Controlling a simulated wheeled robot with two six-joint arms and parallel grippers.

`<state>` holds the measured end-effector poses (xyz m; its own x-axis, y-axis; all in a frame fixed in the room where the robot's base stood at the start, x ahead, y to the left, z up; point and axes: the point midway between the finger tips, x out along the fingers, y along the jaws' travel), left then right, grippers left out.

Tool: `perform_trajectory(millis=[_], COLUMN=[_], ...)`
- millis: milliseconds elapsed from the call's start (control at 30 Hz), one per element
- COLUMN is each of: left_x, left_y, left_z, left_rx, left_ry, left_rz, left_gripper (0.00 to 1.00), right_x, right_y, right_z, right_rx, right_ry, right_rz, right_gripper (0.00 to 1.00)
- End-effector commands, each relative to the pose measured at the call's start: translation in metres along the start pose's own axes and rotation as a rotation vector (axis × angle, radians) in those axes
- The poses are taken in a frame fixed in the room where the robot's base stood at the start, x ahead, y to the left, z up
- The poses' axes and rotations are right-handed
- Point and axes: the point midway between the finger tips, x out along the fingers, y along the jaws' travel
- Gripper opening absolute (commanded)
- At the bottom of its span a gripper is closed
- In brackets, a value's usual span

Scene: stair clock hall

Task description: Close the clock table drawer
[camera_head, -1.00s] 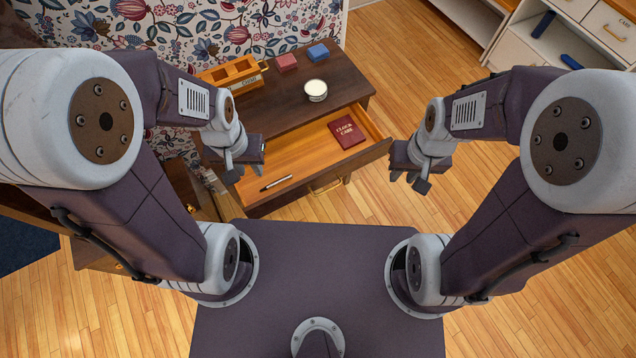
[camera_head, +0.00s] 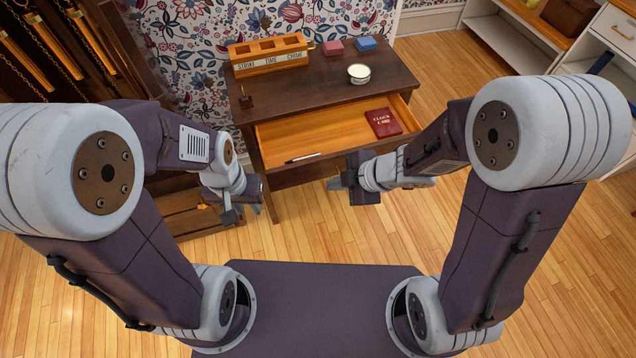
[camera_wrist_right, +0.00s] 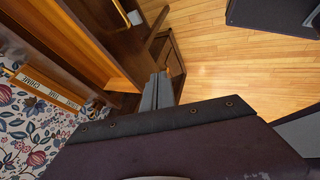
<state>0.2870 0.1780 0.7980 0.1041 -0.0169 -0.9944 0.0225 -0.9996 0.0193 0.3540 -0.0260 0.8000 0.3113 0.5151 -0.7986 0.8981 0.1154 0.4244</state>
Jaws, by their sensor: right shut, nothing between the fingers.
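The brown clock table (camera_head: 300,100) has its drawer (camera_head: 270,133) pulled open toward me. A red book (camera_head: 383,123) marked CLOCK CARE and a dark pen (camera_head: 302,158) lie inside. My right gripper (camera_head: 337,183) is shut and empty, in front of the drawer front and pointing left. Its shut fingers (camera_wrist_right: 157,92) show in the right wrist view, near the drawer front with its brass handle (camera_wrist_right: 124,12). I cannot tell whether they touch it. My left gripper (camera_head: 243,214) hangs left of the drawer's front corner; its finger gap is unclear.
On the tabletop stand a wooden tray (camera_head: 268,64) with compartments, a red block (camera_head: 333,47), a blue block (camera_head: 366,44) and a round white-topped tin (camera_head: 358,73). A tall clock case (camera_head: 60,45) stands at left, white shelves (camera_head: 512,45) at right. Floor at right is clear.

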Motion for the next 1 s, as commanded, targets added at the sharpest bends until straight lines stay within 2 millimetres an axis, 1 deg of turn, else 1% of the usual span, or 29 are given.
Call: perform_trajectory(millis=[33,200,433,467,500,600,700,1000], left_x=[0.010,0.037,0.066,0.064,0.055,0.051,0.049,0.049], left_y=[0.000,-0.001,-0.001,-0.001,-0.001,-0.001,-0.001,-0.001], left_z=[0.001,0.004,0.007,0.007,0.006,0.006,0.005,0.006], left_rx=[0.000,0.000,0.000,0.000,0.000,0.000,0.000,0.000], left_ry=[-0.001,-0.001,-0.001,-0.002,-0.002,-0.001,-0.001,-0.001], left_rz=[0.000,0.000,0.000,0.000,0.000,0.000,0.000,0.000], left_gripper=[0.28,0.28,0.28,0.28,0.28,0.28,0.28,0.28], right_x=[0.012,0.050,0.099,0.100,0.098,0.104,0.109,0.112], right_y=[-0.003,-0.004,-0.004,0.000,0.011,0.024,0.032,0.036], right_z=[0.002,0.004,0.003,0.002,-0.001,0.000,0.000,0.001], right_rx=[-0.001,-0.002,-0.001,-0.001,0.001,0.000,0.000,0.001], right_ry=[0.001,0.000,-0.001,0.000,-0.001,-0.001,-0.001,-0.002], right_rz=[-0.002,-0.002,-0.001,0.000,0.001,0.001,0.001,0.001], right_gripper=[0.00,0.00,0.00,0.00,0.00,0.00,0.00,0.00])
